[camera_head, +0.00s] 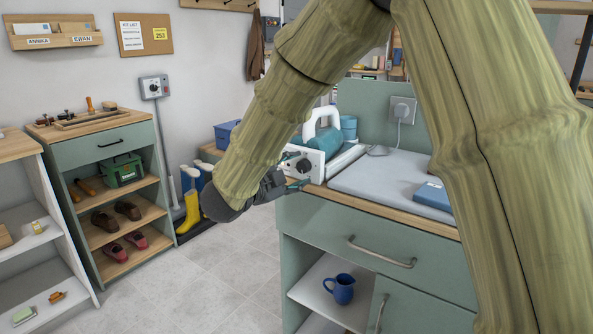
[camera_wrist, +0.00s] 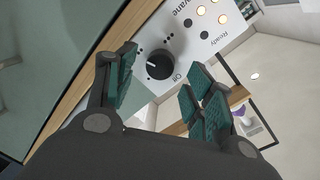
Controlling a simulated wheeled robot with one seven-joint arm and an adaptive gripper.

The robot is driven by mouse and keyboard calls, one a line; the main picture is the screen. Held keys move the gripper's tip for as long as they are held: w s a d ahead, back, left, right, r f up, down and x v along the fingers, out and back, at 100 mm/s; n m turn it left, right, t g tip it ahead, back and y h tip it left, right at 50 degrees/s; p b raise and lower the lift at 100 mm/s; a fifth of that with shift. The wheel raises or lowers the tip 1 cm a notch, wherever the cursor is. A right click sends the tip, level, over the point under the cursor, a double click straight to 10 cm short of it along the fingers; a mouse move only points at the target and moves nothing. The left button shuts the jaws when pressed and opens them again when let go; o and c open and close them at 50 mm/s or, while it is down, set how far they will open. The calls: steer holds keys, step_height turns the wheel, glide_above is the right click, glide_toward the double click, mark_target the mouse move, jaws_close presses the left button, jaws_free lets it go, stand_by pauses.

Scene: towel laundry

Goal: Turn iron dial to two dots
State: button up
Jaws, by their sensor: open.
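The iron dial (camera_wrist: 160,64) is a round black knob on a white panel (camera_wrist: 190,28). "Off" is printed beside it and small dark dots sit around it. A pale mark shows on the knob's left side; I cannot tell which setting it points at. The head view shows the dial (camera_head: 303,165) on the front of the white unit, with the teal iron (camera_head: 322,142) and its white handle behind. My gripper (camera_wrist: 160,76) is open, its teal-padded fingers on either side of the dial as seen from the wrist. I cannot tell whether they touch it. In the head view my gripper (camera_head: 288,186) is just in front of the panel.
The unit stands at the left end of a green cabinet's wooden top (camera_head: 318,188). A grey ironing pad (camera_head: 385,180) and a folded blue cloth (camera_head: 433,195) lie to the right. A wall socket (camera_head: 403,110) is behind. Open floor (camera_head: 220,270) lies left.

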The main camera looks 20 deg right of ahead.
steer(key=f+v, duration=0.1)
steer(key=v, duration=0.9)
steer(key=shift+r, duration=0.5)
